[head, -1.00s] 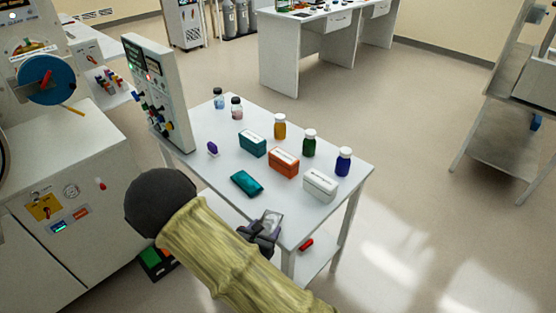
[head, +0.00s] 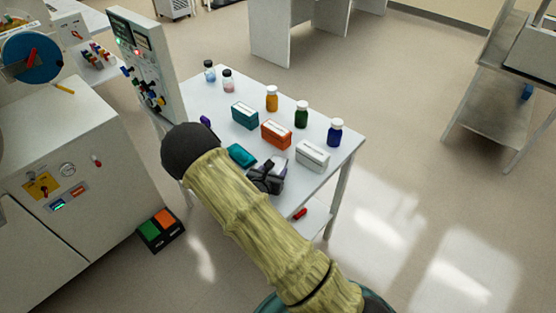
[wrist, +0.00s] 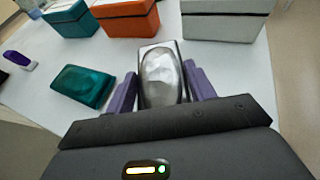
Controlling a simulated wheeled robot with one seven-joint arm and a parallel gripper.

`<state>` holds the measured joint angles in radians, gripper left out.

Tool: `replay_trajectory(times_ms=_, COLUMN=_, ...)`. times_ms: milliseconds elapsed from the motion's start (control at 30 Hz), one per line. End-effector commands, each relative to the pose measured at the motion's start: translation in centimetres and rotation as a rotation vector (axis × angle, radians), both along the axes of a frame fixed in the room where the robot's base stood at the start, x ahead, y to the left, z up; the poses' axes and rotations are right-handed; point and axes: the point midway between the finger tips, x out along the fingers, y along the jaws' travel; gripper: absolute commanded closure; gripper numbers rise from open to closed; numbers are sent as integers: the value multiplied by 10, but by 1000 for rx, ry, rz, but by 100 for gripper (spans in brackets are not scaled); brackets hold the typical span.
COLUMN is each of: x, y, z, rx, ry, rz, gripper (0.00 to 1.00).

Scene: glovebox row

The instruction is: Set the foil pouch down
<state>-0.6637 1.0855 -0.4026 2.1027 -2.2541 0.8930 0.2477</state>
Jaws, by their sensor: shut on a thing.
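The silver foil pouch (wrist: 161,75) is between the two purple fingers of my gripper (wrist: 162,92) in the wrist view. The gripper is shut on it. In the head view my gripper (head: 270,172) is over the front part of the white table (head: 313,180), with part of the pouch (head: 278,162) showing past the fingers. I cannot tell whether the pouch touches the tabletop. A teal pouch-like item (wrist: 83,86) lies just left of the fingers; it also shows in the head view (head: 241,155), partly behind my arm.
Teal (head: 245,115), orange (head: 276,134) and white (head: 312,155) boxes stand beyond the gripper. Several bottles line the far side, including a blue one (head: 335,132). A control panel (head: 150,70) stands at the table's left. A purple item (head: 205,121) lies nearby.

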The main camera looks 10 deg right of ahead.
Motion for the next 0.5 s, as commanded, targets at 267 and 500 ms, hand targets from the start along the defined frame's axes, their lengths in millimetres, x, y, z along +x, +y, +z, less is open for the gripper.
replay_trajectory(times_ms=267, x=13, y=-7, z=-1, rx=1, ry=1, rz=1, gripper=71)
replay_trajectory(times_ms=500, x=17, y=-11, z=1, rx=0, ry=-1, rz=0, gripper=71)
